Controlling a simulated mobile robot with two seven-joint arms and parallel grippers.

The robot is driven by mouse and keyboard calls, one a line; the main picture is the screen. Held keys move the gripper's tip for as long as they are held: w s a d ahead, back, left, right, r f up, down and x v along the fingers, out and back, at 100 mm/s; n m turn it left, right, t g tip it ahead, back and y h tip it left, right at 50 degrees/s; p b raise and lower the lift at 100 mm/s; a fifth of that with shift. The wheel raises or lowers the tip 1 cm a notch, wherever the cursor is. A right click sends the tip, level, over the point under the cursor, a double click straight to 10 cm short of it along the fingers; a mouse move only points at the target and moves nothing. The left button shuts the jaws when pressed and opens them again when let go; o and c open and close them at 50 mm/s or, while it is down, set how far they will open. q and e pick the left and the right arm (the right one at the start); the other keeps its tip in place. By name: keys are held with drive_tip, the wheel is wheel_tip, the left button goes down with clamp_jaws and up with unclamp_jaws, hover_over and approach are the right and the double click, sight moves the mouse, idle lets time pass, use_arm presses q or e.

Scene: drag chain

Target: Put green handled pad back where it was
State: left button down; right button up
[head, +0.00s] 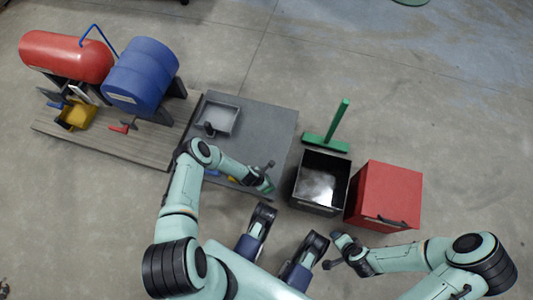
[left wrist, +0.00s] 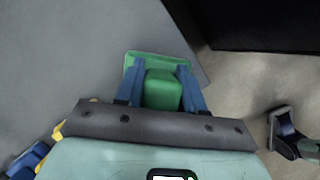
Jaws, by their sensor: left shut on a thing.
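A green handled pad (left wrist: 160,88) is between the two blue fingers of my left gripper (left wrist: 162,90), which is shut on its green block-like handle. In the head view the pad (head: 265,185) shows as a small green shape at the end of my left arm, by the right edge of the grey mat (head: 265,130). I cannot tell whether the pad touches the mat. My right gripper (head: 332,256) is at the front right, apart from the boxes; its finger opening is too small to tell.
A green T-shaped tool (head: 328,140) stands behind an open black box (head: 318,205). A red box (head: 385,190) is right of it. A grey tray (head: 218,118) lies on the mat. Blue and red drums (head: 140,75) (head: 65,55) stand on a wooden board (head: 100,135) at left.

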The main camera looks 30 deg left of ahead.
use_arm(q)
drive_tip(key=shift+f, duration=0.1)
drive_tip(key=c, duration=0.7)
unclamp_jaws()
